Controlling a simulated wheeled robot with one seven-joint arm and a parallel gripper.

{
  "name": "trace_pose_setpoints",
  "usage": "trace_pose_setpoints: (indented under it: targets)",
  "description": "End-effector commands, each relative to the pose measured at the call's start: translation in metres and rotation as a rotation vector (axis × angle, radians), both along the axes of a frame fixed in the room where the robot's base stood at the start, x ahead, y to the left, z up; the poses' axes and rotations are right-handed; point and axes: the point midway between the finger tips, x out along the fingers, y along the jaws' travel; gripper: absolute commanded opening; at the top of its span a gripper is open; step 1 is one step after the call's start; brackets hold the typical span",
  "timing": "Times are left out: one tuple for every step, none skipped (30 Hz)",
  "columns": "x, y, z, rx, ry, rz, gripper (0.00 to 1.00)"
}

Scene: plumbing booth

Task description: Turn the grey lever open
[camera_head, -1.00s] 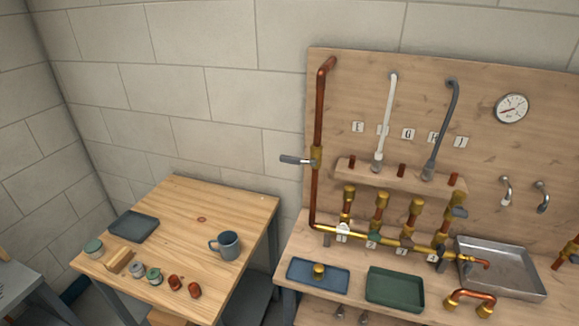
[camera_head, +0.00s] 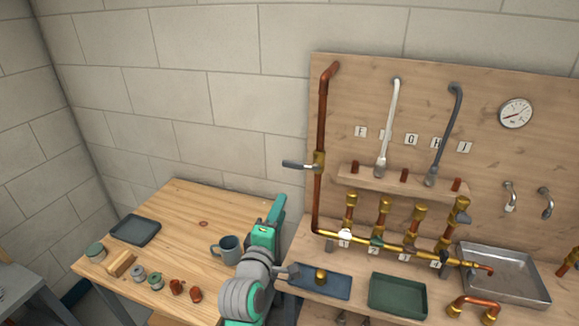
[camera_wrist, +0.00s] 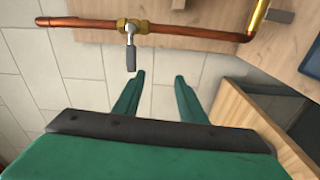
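The grey lever (camera_head: 298,165) sits on a brass valve (camera_head: 319,163) on the upright copper pipe (camera_head: 321,120) at the left of the wooden board. It sticks out to the left, across the pipe. In the wrist view the lever (camera_wrist: 131,56) hangs from the valve (camera_wrist: 128,26), ahead of my gripper and near the left finger in the picture. My gripper (camera_wrist: 160,84) is open and empty, its two green fingers apart. No contact with the lever shows. In the head view my green and grey arm rises at bottom centre, below the lever.
A wooden table (camera_head: 180,215) with a blue-grey mug (camera_head: 228,248) and small parts stands left of my arm. The bench holds a blue tray (camera_head: 330,286), a green tray (camera_head: 397,296) and a metal basin (camera_head: 505,275). A brass manifold (camera_head: 390,246) runs right from the pipe.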

Motion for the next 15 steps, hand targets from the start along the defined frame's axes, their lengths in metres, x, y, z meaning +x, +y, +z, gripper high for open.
trace_pose_setpoints:
  targets:
    - [0.007,0.000,0.018,-0.011,-0.004,-0.015,0.38]
    - [0.009,-0.001,0.026,-0.021,-0.001,-0.024,0.38]
    - [0.013,-0.001,0.035,-0.031,0.003,-0.035,0.38]
    - [0.015,0.000,0.042,-0.038,0.004,-0.041,0.38]
    - [0.016,0.001,0.047,-0.044,0.007,-0.045,0.38]
    - [0.018,0.002,0.054,-0.050,0.010,-0.050,0.38]
    - [0.019,0.002,0.057,-0.054,0.012,-0.053,0.38]
    - [0.019,0.003,0.060,-0.057,0.013,-0.056,0.38]
    - [0.020,0.004,0.064,-0.061,0.016,-0.059,0.38]
    - [0.021,0.004,0.065,-0.063,0.018,-0.060,0.38]
    - [0.022,0.005,0.066,-0.065,0.019,-0.060,0.38]
    - [0.024,0.005,0.067,-0.066,0.020,-0.060,0.38]
    - [0.026,0.005,0.067,-0.066,0.020,-0.060,0.38]
    - [0.029,0.004,0.067,-0.066,0.020,-0.060,0.38]
    - [0.033,0.003,0.067,-0.066,0.020,-0.059,0.38]
